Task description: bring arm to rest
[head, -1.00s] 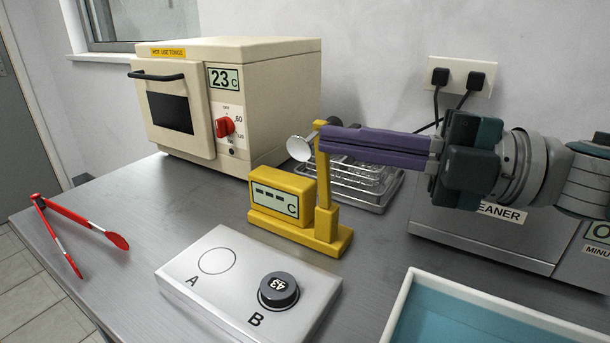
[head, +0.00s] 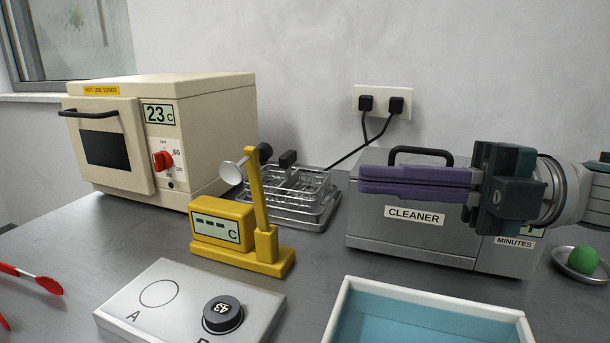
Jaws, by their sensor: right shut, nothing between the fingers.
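My right gripper (head: 362,180) comes in from the right in the head view, its purple fingers shut with nothing between them. It is in front of the grey cleaner (head: 405,238) and hides part of its upper front. Its fingertips are to the right of the yellow stand (head: 255,205) and apart from it. My left gripper is not in view.
A white block (head: 150,325) marked A and B holds a black knob (head: 222,314). A blue-filled tray (head: 420,320) is front right. A wire basket (head: 290,195), cream oven (head: 215,120), red tongs (head: 35,280) and green ball (head: 583,260) stand around.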

